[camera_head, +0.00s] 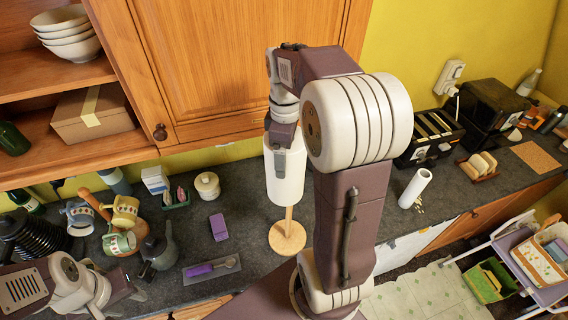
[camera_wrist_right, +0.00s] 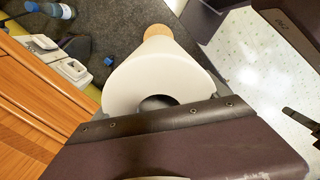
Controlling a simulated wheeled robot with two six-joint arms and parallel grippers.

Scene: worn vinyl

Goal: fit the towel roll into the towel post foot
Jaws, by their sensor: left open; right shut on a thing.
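The white towel roll (camera_head: 284,178) hangs upright over the counter in the head view, its upper end at my right gripper (camera_head: 282,134). My right gripper is shut on the roll. The towel post foot (camera_head: 287,238) is a round wooden disc on the counter, and a short stretch of its post shows below the roll. I cannot tell how far the post reaches into the roll. The right wrist view shows the roll (camera_wrist_right: 118,88) end-on, with its dark hole, and the wooden foot (camera_wrist_right: 158,31) beyond it. My left gripper (camera_head: 124,288) is open, low at the left.
Mugs (camera_head: 124,212), a grey watering can (camera_head: 159,247) and a purple-handled tool on a tray (camera_head: 212,268) stand left of the foot. A lidded jar (camera_head: 207,186) is behind.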

